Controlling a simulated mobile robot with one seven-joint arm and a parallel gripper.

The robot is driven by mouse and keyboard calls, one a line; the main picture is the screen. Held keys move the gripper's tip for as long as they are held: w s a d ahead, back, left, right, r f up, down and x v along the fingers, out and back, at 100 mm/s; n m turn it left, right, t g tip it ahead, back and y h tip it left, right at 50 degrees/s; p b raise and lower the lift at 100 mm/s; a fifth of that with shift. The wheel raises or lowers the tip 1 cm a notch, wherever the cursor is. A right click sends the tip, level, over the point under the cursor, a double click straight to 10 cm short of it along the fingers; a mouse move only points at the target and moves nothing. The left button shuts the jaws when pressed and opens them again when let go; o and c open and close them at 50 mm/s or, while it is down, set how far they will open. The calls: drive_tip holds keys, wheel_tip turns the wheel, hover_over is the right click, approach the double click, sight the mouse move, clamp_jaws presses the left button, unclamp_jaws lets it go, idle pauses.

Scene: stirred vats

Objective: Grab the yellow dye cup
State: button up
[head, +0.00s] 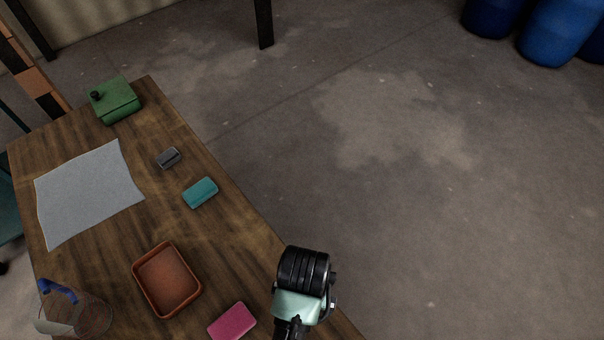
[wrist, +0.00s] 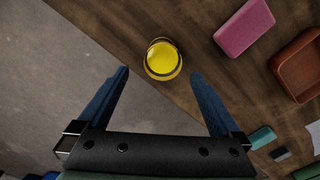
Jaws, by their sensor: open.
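The yellow dye cup (wrist: 162,58) stands on the wooden table near its edge in the wrist view, seen from above with yellow inside its round rim. My gripper (wrist: 158,74) is open and empty, with its two blue fingers pointing toward the cup. The cup lies just beyond the fingertips and roughly midway between them; the height gap cannot be told. In the head view my arm's end is over the table's right edge at the bottom, and the cup is not visible there.
The table (head: 110,235) holds a pink block (head: 232,321), a terracotta tray (head: 150,262), a teal block (head: 200,192), a small grey item (head: 168,157), a grey sheet (head: 85,190), a green box (head: 116,101) and a clear container (head: 92,316). Blue barrels (head: 556,32) stand far right.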

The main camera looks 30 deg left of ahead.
wheel_tip(320, 180, down, 5)
drive_tip(key=shift+s+r, duration=0.15)
drive_tip(key=shift+a+f, duration=0.15)
drive_tip(key=shift+f, duration=1.4)
drive_tip(key=shift+a+f, duration=0.1)
drive_tip(key=shift+f, duration=1.4)
drive_tip(key=shift+r, duration=0.1)
drive_tip(key=c, duration=1.5)
